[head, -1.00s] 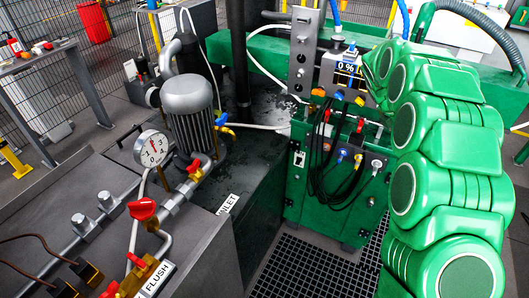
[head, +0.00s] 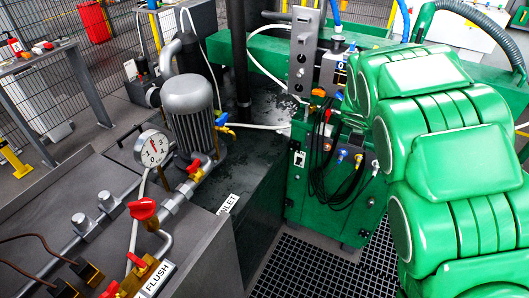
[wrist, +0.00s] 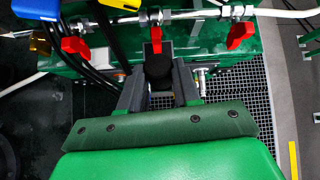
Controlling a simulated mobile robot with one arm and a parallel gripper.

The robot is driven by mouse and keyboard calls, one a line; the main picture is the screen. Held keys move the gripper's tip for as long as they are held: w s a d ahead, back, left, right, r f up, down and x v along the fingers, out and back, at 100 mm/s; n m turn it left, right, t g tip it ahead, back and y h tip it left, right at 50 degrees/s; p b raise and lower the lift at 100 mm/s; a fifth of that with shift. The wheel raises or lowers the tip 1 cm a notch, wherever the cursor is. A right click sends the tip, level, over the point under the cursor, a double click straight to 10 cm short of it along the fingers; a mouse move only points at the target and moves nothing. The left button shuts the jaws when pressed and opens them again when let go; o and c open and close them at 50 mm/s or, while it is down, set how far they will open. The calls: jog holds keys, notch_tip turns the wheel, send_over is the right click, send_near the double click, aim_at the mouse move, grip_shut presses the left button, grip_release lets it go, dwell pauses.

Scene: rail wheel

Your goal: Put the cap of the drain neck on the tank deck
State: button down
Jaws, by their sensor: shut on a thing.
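My gripper (wrist: 159,80) shows in the wrist view with its two grey fingers on either side of a round black cap (wrist: 158,66). It is shut on this cap. Below the cap, between the fingers, floor grating shows. In the head view my green arm hides the gripper and the cap. The tank deck looks to be the dark, wet-stained surface (head: 262,140) beside the pump motor in the head view. I cannot make out the drain neck for certain; a small metal fitting (wrist: 201,80) shows right of the fingers in the wrist view.
Red-handled valves (wrist: 240,33) on a pipe lie just beyond the gripper in the wrist view. Black hoses hang on the green cabinet (head: 300,200). The motor (head: 190,105), gauge (head: 153,148) and pipework stand at left. Floor grating (head: 300,265) in front is clear.

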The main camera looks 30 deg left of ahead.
jog(key=s+a+f+n+g+y, duration=0.2)
jog(key=s+a+f+n+y, duration=0.2)
jog(key=s+a+n+y, duration=0.55)
jog(key=s+a+f+n+g+y, duration=0.35)
jog(key=s+a, duration=0.35)
jog(key=a, duration=0.8)
send_over(267, 153)
jog(key=shift+t, duration=0.35)
jog(key=shift+s+d+f, duration=0.15)
jog(key=shift+f, duration=2.25)
jog(key=shift+s+d+f, duration=0.1)
jog(key=shift+s+f, duration=0.05)
jog(key=shift+f, duration=2.2)
jog(key=shift+f, duration=0.1)
jog(key=shift+w+a+f, duration=0.2)
jog(key=shift+w+f, duration=0.1)
jog(key=shift+f, duration=1.45)
